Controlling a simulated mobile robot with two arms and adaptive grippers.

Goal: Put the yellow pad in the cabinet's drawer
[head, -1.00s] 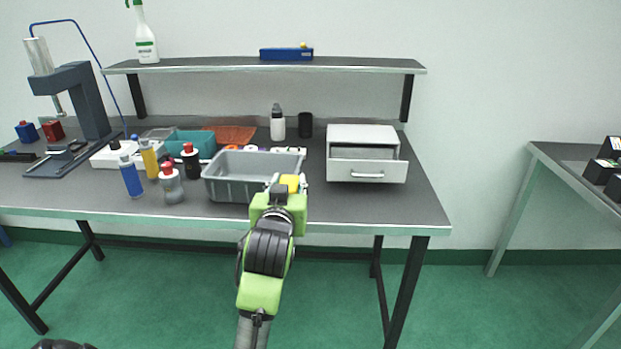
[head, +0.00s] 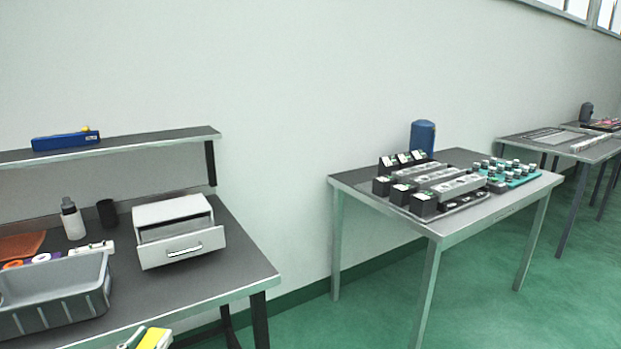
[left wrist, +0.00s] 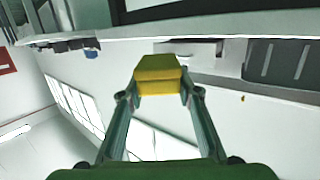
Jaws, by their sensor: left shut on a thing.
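The yellow pad (left wrist: 158,74) is a small block held between the fingertips of my left gripper (left wrist: 158,92) in the left wrist view. In the head view the pad (head: 154,338) and the left gripper (head: 146,340) show only at the bottom edge, in front of the table. The white cabinet (head: 172,211) stands on the right part of the table. Its drawer (head: 182,247) is pulled partly out, with a handle on its front. The gripper is in front of and below the cabinet in the picture, apart from it. My right gripper is not in view.
A grey bin (head: 55,297) stands left of the cabinet. A white bottle (head: 72,219) and a black cup (head: 106,213) stand behind. A shelf (head: 130,142) bears a blue box (head: 65,140). Another table (head: 350,182) with castings stands at the right.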

